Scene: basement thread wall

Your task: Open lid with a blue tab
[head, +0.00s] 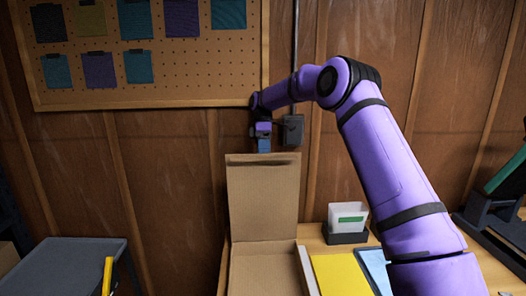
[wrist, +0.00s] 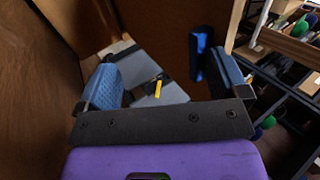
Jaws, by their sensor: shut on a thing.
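A brown cardboard box (head: 265,272) stands on the bench with its lid (head: 262,202) raised upright at the back, so the inside shows. My gripper (head: 264,147) is at the middle of the lid's top edge, pointing down. Its blue fingers show in the wrist view (wrist: 163,68), with a blue piece (wrist: 201,55), apparently the tab, beside the right finger. My gripper is shut on the tab, though the contact itself is hard to see and the tab is mostly hidden in the head view.
A pegboard with fabric swatches (head: 150,85) hangs behind on the wood wall, and a grey electrical box (head: 292,130) is just right of my gripper. A yellow sheet (head: 340,275) and a card holder (head: 347,228) lie right of the box. A grey cart (head: 65,265) stands left.

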